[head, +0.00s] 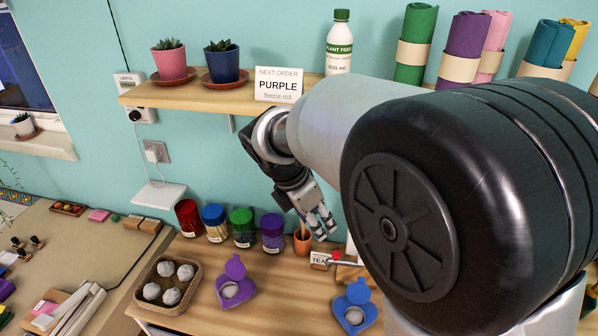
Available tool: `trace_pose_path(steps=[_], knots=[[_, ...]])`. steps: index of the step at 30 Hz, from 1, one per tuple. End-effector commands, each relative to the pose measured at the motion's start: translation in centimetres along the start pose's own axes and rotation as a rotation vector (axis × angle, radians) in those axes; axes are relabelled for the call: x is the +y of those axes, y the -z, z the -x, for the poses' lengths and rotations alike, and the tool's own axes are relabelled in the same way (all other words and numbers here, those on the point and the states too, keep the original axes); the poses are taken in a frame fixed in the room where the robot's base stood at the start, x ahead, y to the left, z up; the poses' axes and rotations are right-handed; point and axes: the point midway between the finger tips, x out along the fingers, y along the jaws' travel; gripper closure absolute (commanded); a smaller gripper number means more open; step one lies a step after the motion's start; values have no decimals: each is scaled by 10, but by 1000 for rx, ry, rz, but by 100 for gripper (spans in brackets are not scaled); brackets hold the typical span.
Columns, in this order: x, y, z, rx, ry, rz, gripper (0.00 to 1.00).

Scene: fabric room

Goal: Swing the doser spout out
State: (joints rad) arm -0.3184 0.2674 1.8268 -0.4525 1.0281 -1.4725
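No part in view can be clearly made out as the doser spout. A small red ball (337,256) with a thin pale bar (350,263) beside it shows on the wooden counter, next to a small card reading TEA (319,260). My arm hides what lies to the right of it, so I cannot tell whether this belongs to the doser. My gripper (323,222) points down above the counter, above and slightly left of the red ball and apart from it. Its fingers are small and close together here; whether they are parted is unclear. Nothing shows held.
Jars with red, blue, green and purple lids (243,228) and a terracotta pot (302,241) stand near my gripper. Purple (235,283) and blue (355,308) heart-shaped boxes stand open in front. A basket (146,296) sits left. A shelf (190,97) crosses above.

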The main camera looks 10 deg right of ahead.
Motion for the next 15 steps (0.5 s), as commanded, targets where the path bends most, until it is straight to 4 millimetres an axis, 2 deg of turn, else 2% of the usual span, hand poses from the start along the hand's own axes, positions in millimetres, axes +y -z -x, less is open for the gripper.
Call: trace_pose_path(steps=[7, 15], knots=[[2, 1, -27, -5, 5, 27, 59], [1, 2, -86, -3, 7, 25, 59]])
